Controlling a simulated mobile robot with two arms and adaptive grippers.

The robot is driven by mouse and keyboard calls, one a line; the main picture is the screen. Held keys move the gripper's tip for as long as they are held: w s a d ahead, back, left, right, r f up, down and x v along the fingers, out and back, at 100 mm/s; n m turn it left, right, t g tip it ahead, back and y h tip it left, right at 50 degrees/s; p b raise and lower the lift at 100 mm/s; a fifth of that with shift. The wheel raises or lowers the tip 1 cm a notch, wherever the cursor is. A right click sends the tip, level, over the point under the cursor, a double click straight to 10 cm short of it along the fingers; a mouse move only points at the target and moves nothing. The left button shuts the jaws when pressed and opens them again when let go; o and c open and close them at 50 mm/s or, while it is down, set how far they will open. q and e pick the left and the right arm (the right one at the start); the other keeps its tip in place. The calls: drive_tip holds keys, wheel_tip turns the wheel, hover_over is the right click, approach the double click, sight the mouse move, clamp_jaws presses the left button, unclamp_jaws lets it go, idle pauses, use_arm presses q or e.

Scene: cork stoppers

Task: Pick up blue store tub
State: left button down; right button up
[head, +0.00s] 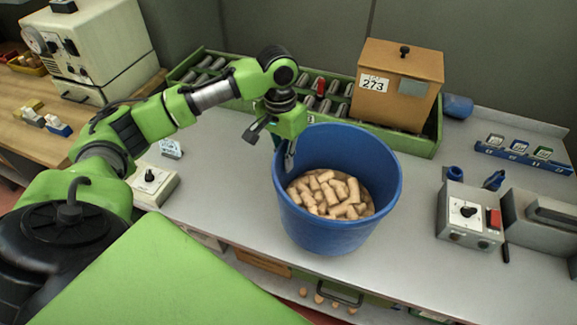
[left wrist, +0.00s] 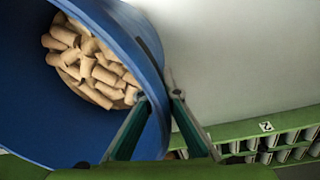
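The blue store tub (head: 335,234) stands on the grey bench, with many cork stoppers (head: 330,196) heaped inside. My left gripper (head: 290,152) is at the tub's left rim, pointing down. In the left wrist view, the gripper's fingers (left wrist: 158,98) straddle the tub's wall, one inside and one outside, close against it; they look shut on it. The tub (left wrist: 30,110) and corks (left wrist: 92,65) fill the left of that view. I see no clear gap under the tub. My right gripper is in neither view.
A green rack (head: 425,146) with a wooden box (head: 400,85) numbered 273 stands behind the tub. Bench between tub and right control box is clear. Loose corks (head: 319,298) lie below the bench.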

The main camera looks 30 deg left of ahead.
sight(302, 207)
use_arm(q)
drive_tip(key=s+d+r+b, duration=0.1)
drive_tip(key=s+d+r, duration=0.4)
drive_tip(key=s, duration=0.4)
drive_tip(key=s+d, duration=0.1)
drive_tip(key=d, duration=0.4)
drive_tip(key=s+d, duration=0.1)
drive_tip(key=d, duration=0.1)
drive_tip(key=shift+s+d, duration=0.2)
drive_tip(key=shift+s, duration=0.15)
drive_tip(key=shift+a, duration=0.1)
drive_tip(key=shift+s, duration=0.1)
